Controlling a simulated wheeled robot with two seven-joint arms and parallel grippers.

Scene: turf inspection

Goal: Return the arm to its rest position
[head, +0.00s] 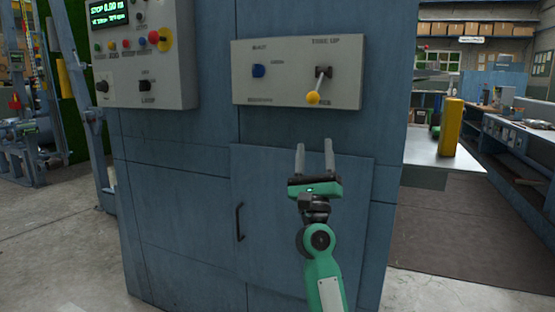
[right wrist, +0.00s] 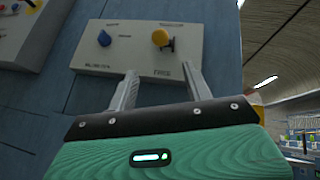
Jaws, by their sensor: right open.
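My right gripper (head: 314,160) is open and empty, raised in front of the blue cabinet (head: 180,210). It is below the grey switch panel (head: 296,100) and apart from the lever with the yellow knob (head: 313,97). The lever tilts down and slightly left in the head view. In the right wrist view the gripper's two fingers (right wrist: 158,90) point up toward the panel (right wrist: 135,62), with the yellow knob (right wrist: 160,38) beyond them. A blue knob (head: 258,70) sits on the panel's left part. My left gripper is not in view.
A control box (head: 140,60) with a green display and several buttons is at upper left. The cabinet door has a dark handle (head: 239,222). A yellow post (head: 452,127) and a long workbench (head: 525,140) stand at right. Open floor (head: 440,220) lies right of the cabinet.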

